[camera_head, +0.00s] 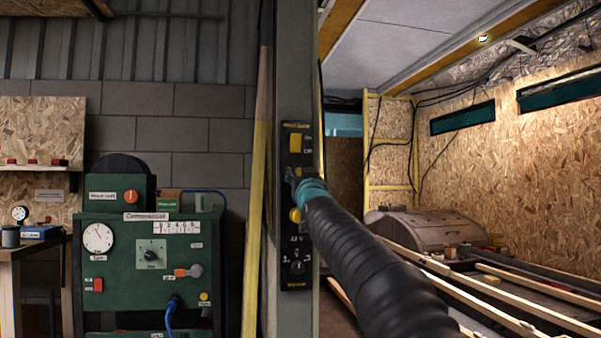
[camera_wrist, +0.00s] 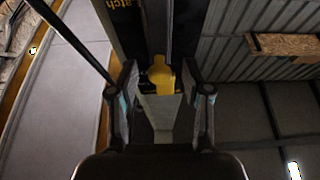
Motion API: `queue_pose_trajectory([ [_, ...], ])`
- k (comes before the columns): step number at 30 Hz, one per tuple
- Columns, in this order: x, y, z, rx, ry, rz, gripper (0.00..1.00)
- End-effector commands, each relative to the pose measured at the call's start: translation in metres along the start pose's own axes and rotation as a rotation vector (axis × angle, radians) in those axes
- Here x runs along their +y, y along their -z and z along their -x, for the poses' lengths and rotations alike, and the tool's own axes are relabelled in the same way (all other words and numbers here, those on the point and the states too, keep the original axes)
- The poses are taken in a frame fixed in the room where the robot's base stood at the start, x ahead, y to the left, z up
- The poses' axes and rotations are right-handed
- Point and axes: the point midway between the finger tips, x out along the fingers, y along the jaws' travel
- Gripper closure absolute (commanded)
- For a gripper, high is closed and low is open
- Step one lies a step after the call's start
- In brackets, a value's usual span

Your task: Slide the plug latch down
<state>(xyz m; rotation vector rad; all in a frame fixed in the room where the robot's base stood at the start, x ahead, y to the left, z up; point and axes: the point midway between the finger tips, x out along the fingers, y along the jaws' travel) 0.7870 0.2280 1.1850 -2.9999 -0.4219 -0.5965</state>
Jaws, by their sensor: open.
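A black control panel (camera_head: 291,277) is fixed on the grey post, with yellow and black controls. In the wrist view, the yellow latch piece (camera_wrist: 162,75) stands between my two fingers, near the word "Latch" on a dark plate (camera_wrist: 124,22). My gripper (camera_head: 296,181) is at the middle of the panel and covers part of it. In the wrist view my gripper (camera_wrist: 160,70) is open, with one finger on each side of the yellow piece. I cannot tell whether either finger touches it.
A yellow ON/OFF switch (camera_head: 296,143) sits above my gripper, and a black dial (camera_head: 298,267) sits low on the panel. A green compressor unit (camera_head: 150,265) stands left of the post (camera_head: 270,60). Long wooden strips (camera_head: 490,312) lie at right.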

Motion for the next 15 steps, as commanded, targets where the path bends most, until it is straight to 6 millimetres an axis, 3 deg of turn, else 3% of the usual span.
queue_pose_trajectory([
  [6,0.0000,-0.0001,0.0000,0.000,0.000,0.000,0.51],
  [8,0.0000,-0.0001,0.0000,0.000,0.000,0.000,0.64],
  [12,-0.0001,-0.0001,0.0001,0.000,0.000,0.000,0.99],
  [15,-0.0001,-0.0002,0.0001,0.000,0.000,0.000,1.00],
])
